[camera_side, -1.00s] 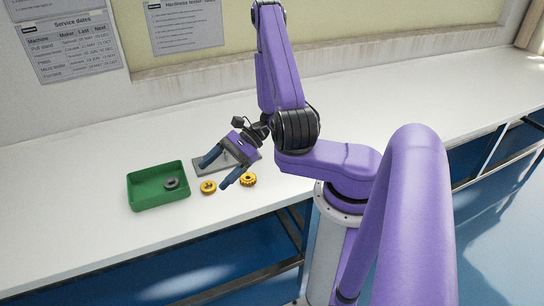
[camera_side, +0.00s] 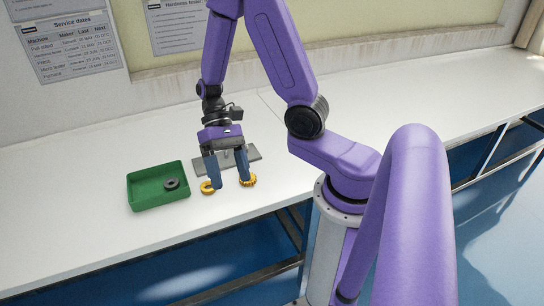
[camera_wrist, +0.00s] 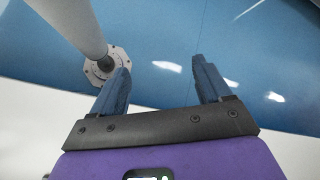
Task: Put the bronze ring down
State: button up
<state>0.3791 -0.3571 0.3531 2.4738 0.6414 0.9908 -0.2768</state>
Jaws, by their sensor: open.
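Two gold-coloured ring-like pieces lie on the white bench in the side view: a left one (camera_side: 207,188) and a right one (camera_side: 249,180). I cannot tell which is the bronze ring. My gripper (camera_side: 230,186) points down over the bench with its blue fingers spread apart. Its left finger overlaps the left piece in the picture and its right finger covers part of the right piece; contact is unclear. In the wrist view my gripper (camera_wrist: 163,72) is open, with no ring visible between the fingers.
A green tray (camera_side: 131,192) holding a dark grey ring (camera_side: 172,184) stands left of my gripper. A grey plate (camera_side: 202,166) lies just behind the fingers. The bench's front edge is close in front. The bench is clear further right.

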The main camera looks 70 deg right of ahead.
jog(key=s+r+n+t+h, duration=0.5)
jog(key=s+n, duration=0.5)
jog(key=n, duration=0.5)
notch_tip(320, 180, up, 3)
jog(key=shift+a+f+t+h, duration=0.2)
jog(key=shift+a+t+h, duration=0.1)
jog(key=shift+h, duration=0.3)
jog(key=shift+s+r+n, duration=0.2)
jog(key=shift+n, duration=0.3)
jog(key=c, duration=0.3)
jog(key=shift+c, duration=0.2)
